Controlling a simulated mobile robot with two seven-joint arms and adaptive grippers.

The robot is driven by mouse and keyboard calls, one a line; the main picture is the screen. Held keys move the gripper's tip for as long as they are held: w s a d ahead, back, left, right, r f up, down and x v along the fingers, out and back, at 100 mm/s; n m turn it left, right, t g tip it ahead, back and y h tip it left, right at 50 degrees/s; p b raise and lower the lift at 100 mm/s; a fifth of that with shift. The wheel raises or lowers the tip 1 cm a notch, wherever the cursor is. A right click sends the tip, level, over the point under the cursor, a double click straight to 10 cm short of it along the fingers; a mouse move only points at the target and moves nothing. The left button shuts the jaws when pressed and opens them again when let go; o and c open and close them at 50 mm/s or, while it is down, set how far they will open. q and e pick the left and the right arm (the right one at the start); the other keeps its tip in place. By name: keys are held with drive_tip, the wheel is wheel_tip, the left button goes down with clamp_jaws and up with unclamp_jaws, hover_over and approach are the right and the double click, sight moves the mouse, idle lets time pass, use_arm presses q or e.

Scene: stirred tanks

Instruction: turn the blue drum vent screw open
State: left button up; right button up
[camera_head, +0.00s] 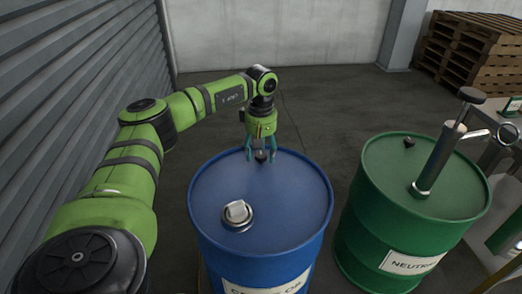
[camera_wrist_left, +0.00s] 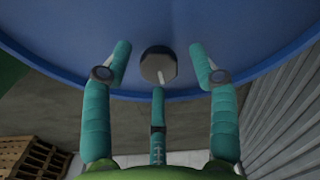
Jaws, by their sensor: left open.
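The blue drum (camera_head: 290,205) stands upright in the middle of the head view. Its dark vent screw (camera_head: 261,157) is near the far rim of the lid. In the left wrist view the screw (camera_wrist_left: 158,66) is a round dark knob on the blue lid (camera_wrist_left: 250,35). My left gripper (camera_head: 261,155) is over the screw from above. Its teal fingers are open, spread on both sides of the knob, with a gap on each side (camera_wrist_left: 160,62). A third finger points up from below the knob in that view. My right gripper is not in view.
A green drum (camera_head: 405,215) with a pump (camera_head: 440,155) stands to the right. Stacked pallets (camera_head: 470,52) are at the back right. A ribbed shutter wall (camera_head: 80,80) runs along the left.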

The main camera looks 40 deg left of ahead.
use_arm(q)
drive_tip(key=c, duration=1.2)
drive_tip(key=shift+o, duration=0.2)
